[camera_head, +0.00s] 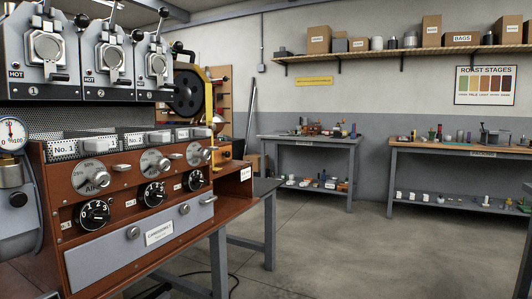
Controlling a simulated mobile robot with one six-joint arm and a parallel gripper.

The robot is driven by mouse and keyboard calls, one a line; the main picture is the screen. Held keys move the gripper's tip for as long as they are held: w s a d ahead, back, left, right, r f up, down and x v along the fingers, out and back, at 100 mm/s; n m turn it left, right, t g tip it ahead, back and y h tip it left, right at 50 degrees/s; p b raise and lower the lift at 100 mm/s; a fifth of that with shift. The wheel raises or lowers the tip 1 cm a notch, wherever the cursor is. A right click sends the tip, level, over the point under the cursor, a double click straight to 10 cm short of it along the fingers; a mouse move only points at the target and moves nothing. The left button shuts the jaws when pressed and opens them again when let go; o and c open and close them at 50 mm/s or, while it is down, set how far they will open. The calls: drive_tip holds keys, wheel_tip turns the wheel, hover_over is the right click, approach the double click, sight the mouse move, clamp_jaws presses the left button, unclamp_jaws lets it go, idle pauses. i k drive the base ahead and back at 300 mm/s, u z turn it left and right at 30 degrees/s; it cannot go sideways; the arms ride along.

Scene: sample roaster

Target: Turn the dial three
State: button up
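The roaster's wooden front panel carries a row of three black numbered dials. The nearest, leftmost black dial (95,214) shows figures around its rim. The middle black dial (154,194) is farther along. The third, rightmost black dial (196,180) is smallest in view, and its pointer setting is too small to read. Above them are three silver knobs: the left knob (97,172), marked Air, the middle knob (155,161) and the right knob (199,154). Nothing visible touches the dials. My gripper is not in view.
Roaster drums marked HOT (46,48) stand above the panel. A gauge (12,133) is at the left edge. A grey drawer front (145,236) lies below the dials. Two workbenches (308,138) (460,148) stand at the back. The floor (340,250) to the right is clear.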

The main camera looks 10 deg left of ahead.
sight(204, 155)
drive_tip(key=u, duration=0.25)
drive_tip(key=i, duration=0.75)
drive_tip(key=u, duration=0.45)
drive_tip(key=k, duration=0.8)
drive_tip(key=u, duration=0.2)
drive_tip(key=i, duration=0.8)
drive_tip(key=z, duration=0.05)
